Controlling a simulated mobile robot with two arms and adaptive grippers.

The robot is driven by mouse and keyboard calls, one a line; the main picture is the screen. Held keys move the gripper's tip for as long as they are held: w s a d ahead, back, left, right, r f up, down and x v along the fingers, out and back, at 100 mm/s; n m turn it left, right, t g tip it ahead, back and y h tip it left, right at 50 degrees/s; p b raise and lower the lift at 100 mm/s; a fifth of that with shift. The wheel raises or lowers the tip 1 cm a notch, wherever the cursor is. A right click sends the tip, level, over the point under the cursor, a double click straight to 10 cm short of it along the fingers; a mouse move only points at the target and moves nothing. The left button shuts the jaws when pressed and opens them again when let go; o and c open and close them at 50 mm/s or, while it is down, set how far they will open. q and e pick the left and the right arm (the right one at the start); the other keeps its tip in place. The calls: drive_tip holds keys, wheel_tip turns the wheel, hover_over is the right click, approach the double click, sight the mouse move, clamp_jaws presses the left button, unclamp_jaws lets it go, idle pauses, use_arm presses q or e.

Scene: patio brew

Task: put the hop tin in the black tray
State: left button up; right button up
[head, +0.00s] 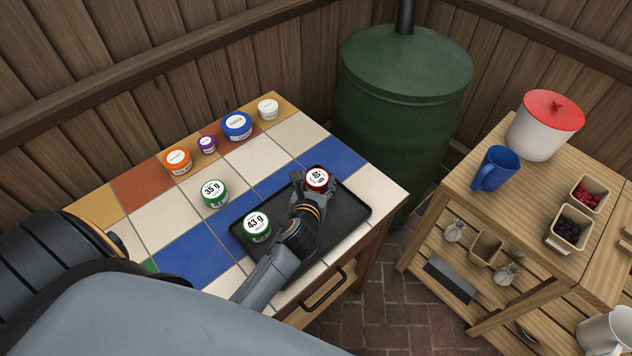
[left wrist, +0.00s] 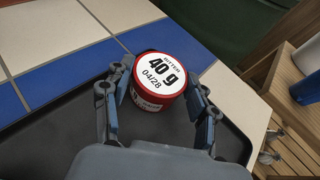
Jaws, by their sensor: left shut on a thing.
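A red-rimmed tin (head: 317,178) with a white lid reading 40 g is between the fingers of my left gripper (head: 309,185). The left wrist view shows both fingers against the sides of this tin (left wrist: 158,75), its lid facing up. It is at the far right end of the black tray (head: 345,212); whether it touches the tray floor I cannot tell. A green tin (head: 257,227) marked 43 g stands in the tray's left end. Another green tin (head: 214,193) marked 35 g stands on the tiles outside the tray. My right gripper is out of view.
An orange jar (head: 177,160), a small purple jar (head: 207,145), a blue jar (head: 237,126) and a white jar (head: 268,109) line the back of the tiled table. A green barrel (head: 405,95) stands behind. A wooden cart (head: 455,185) with a blue mug (head: 496,168) is at right.

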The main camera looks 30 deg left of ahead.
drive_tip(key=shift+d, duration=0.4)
use_arm(q)
drive_tip(key=o, duration=1.2)
drive_tip(key=shift+f, duration=0.1)
drive_tip(key=shift+c, duration=0.2)
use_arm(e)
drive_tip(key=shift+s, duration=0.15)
use_arm(q)
drive_tip(key=shift+s+r, duration=0.1)
drive_tip(key=shift+r, duration=0.1)
drive_tip(key=v, duration=1.1)
drive_tip(key=shift+s+d+r, duration=0.1)
drive_tip(key=shift+s+r, duration=0.05)
drive_tip(key=shift+s, duration=0.25)
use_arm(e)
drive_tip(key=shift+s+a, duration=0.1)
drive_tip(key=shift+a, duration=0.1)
